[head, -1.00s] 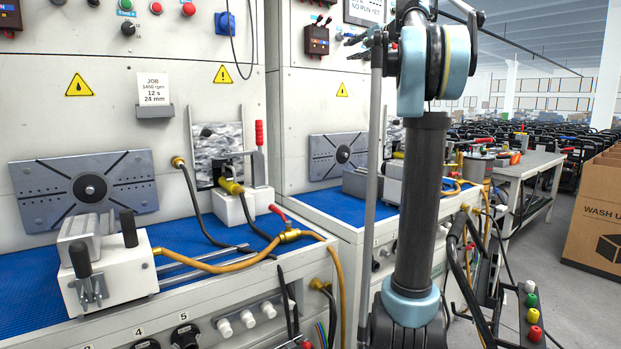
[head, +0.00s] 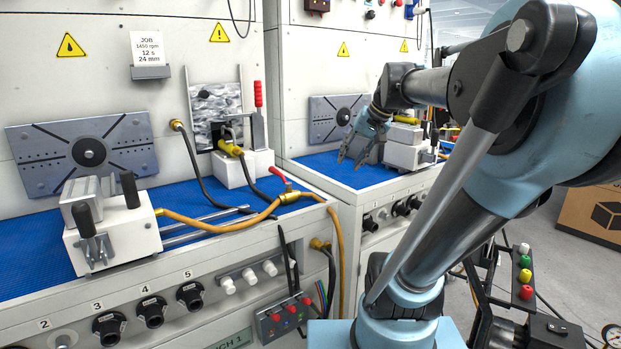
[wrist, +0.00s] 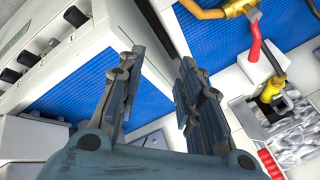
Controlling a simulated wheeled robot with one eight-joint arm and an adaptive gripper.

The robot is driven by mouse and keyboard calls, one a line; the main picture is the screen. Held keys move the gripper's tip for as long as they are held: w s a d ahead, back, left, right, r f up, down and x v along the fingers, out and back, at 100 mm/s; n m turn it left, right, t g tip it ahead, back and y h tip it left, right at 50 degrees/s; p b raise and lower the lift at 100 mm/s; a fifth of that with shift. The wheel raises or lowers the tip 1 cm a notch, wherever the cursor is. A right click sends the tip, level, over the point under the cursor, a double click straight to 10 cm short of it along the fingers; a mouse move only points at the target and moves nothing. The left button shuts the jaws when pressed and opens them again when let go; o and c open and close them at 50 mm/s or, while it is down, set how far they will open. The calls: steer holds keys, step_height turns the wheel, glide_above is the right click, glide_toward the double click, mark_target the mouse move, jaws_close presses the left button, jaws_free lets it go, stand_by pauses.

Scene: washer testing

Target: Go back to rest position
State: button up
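My gripper (head: 350,161) hangs fingers down in front of the second bench, over the near part of its blue mat, in the head view. My blue and dark arm comes in from the right and bends down to it. In the wrist view my gripper (wrist: 160,60) has its two fingers apart with nothing between them. Blue mat and the bench's front edge show beyond the fingers. I cannot tell the exact height above the mat.
The first bench (head: 250,235) holds a white clamp block (head: 115,235), a yellow hose (head: 215,225) and a red-handled valve (head: 288,192). A cardboard box (head: 600,215) is at right.

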steer(key=s+d+f+g+h, duration=0.1)
steer(key=s+d+f+h, duration=0.1)
steer(key=s+f, duration=0.6)
steer(key=s+d+f+n+g+h, duration=0.1)
steer(key=s+d+f, duration=0.4)
steer(key=f, duration=1)
steer(key=s+h, duration=0.1)
steer(key=s, duration=0.2)
steer(key=shift+s+n, duration=0.3)
steer(key=shift+s, duration=0.1)
